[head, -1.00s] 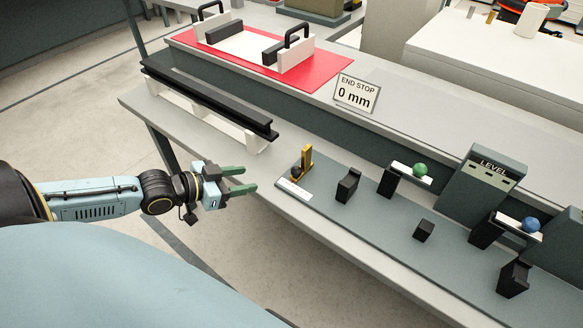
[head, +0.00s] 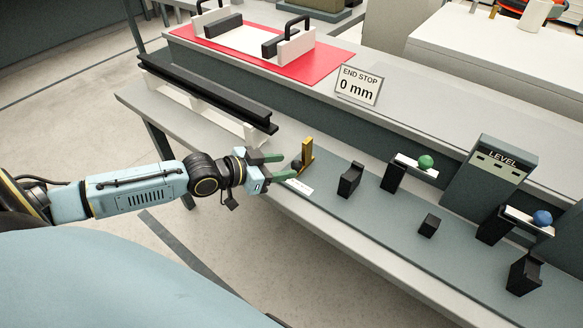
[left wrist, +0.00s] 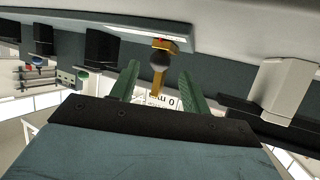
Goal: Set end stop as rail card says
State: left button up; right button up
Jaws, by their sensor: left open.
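The end stop (head: 307,153) is an upright gold bracket with a dark round knob (head: 296,164) on its near side. It stands at the left end of the grey plate, by a small white label (head: 299,187). The rail card (head: 358,87) reads "END STOP 0 mm". My left gripper (head: 288,166) is open and empty, its green fingers pointing at the knob from the left. In the left wrist view the knob (left wrist: 159,61) and the gold bracket (left wrist: 156,84) appear between the two fingers. Contact cannot be told. My right gripper is not in view.
A black rail (head: 205,95) lies on white supports behind my left gripper. Black blocks (head: 350,179), a green ball (head: 425,162), a blue ball (head: 542,218) and the LEVEL box (head: 488,176) stand to the right. A red mat (head: 325,67) is on the raised shelf.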

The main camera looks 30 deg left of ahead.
aim_at(292, 165)
pick_arm(q)
jog(key=shift+x, duration=1.2)
jog(key=shift+w+d+f+b, duration=0.25)
jog(key=shift+w+d+b, duration=0.1)
jog(key=shift+w, duration=0.15)
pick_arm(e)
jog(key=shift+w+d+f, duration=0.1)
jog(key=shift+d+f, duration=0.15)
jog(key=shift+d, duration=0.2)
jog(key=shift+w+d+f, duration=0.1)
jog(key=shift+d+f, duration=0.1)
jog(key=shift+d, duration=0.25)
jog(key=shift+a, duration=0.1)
pick_arm(q)
jog(key=shift+a, duration=0.1)
grip_shut()
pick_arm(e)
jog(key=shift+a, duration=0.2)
